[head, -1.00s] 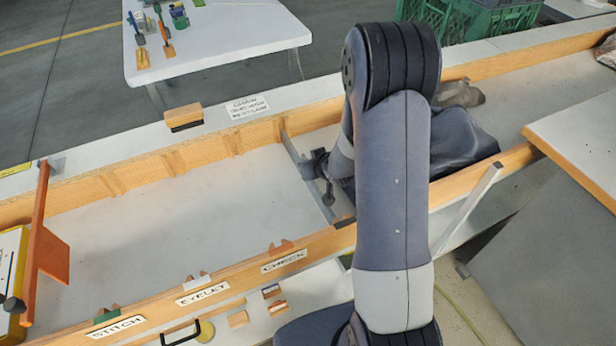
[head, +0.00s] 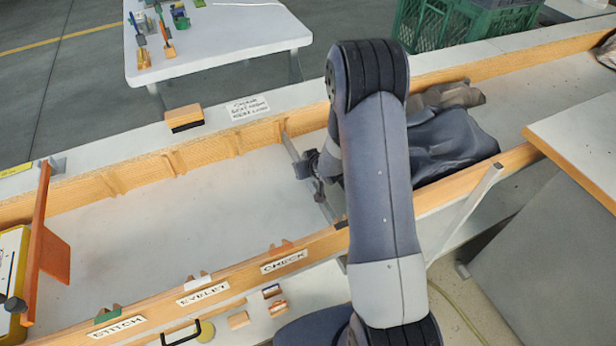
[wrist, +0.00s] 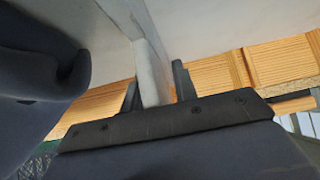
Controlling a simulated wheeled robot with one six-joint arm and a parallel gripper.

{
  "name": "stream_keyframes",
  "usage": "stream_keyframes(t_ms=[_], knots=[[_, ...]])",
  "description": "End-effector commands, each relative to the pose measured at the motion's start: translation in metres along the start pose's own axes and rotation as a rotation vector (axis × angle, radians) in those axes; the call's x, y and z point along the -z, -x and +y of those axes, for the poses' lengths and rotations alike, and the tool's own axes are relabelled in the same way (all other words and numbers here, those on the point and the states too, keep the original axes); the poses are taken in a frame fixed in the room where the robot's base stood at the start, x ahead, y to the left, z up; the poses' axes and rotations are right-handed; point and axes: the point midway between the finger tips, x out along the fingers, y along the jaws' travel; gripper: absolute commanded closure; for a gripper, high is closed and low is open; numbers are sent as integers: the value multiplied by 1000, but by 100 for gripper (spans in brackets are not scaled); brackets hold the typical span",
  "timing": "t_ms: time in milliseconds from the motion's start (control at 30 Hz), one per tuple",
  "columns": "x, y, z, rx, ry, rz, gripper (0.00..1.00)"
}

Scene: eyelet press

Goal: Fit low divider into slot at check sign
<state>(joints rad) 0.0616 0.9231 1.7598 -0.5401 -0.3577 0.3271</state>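The low divider (head: 291,146) is a thin grey plate lying across the wooden-walled trough, its ends near the far and near walls. It is right of the CHECK sign (head: 284,262) on the near wall. A pair of wooden slot blocks (head: 281,248) stands at that sign. My gripper (head: 318,190) is at the divider's middle, partly hidden by my arm. In the wrist view its two dark fingers (wrist: 157,85) stand on either side of the divider's pale upright part (wrist: 152,72) and appear shut on it. I cannot tell whether the divider touches the trough floor.
Dark cloth (head: 450,140) lies in the trough right of the divider. The trough floor (head: 190,215) to the left is clear. An orange divider (head: 45,255) stands at the far left. EYELET (head: 203,293) and STITCH (head: 117,327) signs line the near wall. A brush (head: 184,118) rests on the far ledge.

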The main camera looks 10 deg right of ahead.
Motion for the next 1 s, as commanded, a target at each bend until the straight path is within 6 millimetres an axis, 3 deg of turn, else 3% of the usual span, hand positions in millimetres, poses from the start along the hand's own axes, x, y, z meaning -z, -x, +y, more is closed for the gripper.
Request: stream_keyframes(t_ms=[333,767,1000], knots=[[0,0,0,0,0,0,100],[1,1,0,0,0,1,100],[12,12,0,0,1,3,100]])
